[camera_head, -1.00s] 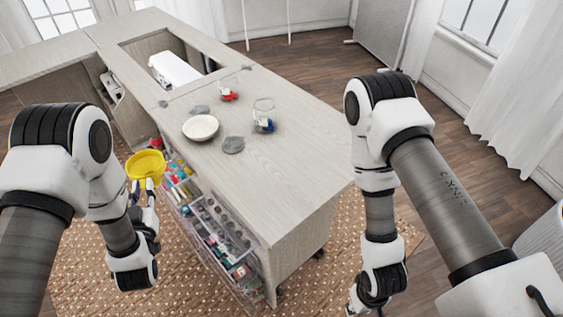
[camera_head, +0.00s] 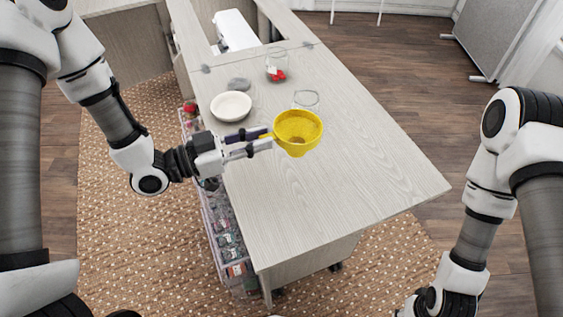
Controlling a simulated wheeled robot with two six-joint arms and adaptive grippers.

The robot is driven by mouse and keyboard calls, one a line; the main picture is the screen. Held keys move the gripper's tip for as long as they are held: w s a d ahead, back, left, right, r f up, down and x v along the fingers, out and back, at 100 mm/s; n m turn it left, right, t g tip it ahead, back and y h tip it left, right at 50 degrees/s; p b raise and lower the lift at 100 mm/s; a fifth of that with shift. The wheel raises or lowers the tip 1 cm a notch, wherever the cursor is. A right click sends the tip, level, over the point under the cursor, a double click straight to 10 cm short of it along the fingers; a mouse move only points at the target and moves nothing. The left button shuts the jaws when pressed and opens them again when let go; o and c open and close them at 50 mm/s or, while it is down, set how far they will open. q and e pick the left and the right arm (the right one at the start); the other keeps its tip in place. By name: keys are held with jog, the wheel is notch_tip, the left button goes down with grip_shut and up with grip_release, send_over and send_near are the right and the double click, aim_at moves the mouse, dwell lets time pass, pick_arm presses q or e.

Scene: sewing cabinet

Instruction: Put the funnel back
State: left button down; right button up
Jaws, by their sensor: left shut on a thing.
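My left gripper (camera_head: 262,140) is shut on the yellow funnel (camera_head: 301,148), at its left side. It holds the funnel with its wide mouth up above the cabinet top (camera_head: 365,185). A clear glass jar (camera_head: 306,97) shows just behind the funnel, its lower part hidden. Another clear glass jar (camera_head: 277,58) with something red in it stands farther back. The fingers of my right gripper are cut off below the bottom edge; only my right wrist shows.
A white bowl (camera_head: 231,104) and a dark grey flat piece (camera_head: 240,84) are left of the jars. A white machine (camera_head: 236,32) sits in the back opening. Clear drawers (camera_head: 226,228) line the left side. The front and right of the top are clear.

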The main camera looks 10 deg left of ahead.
pick_arm(q)
notch_tip(320, 180, down, 9)
jog(key=shift+d+r, duration=0.1)
jog(key=shift+r, duration=0.05)
jog(key=shift+w+d+b, duration=0.1)
jog(key=shift+b, duration=0.3)
jog(key=c, duration=1.1)
grip_release()
jog(key=shift+o, duration=0.2)
jog(key=shift+r, duration=0.15)
jog(key=shift+a, duration=0.3)
jog(key=p+v, duration=0.2)
jog(key=v, duration=0.9)
jog(key=shift+s+a, duration=0.15)
jog(key=shift+s, duration=0.2)
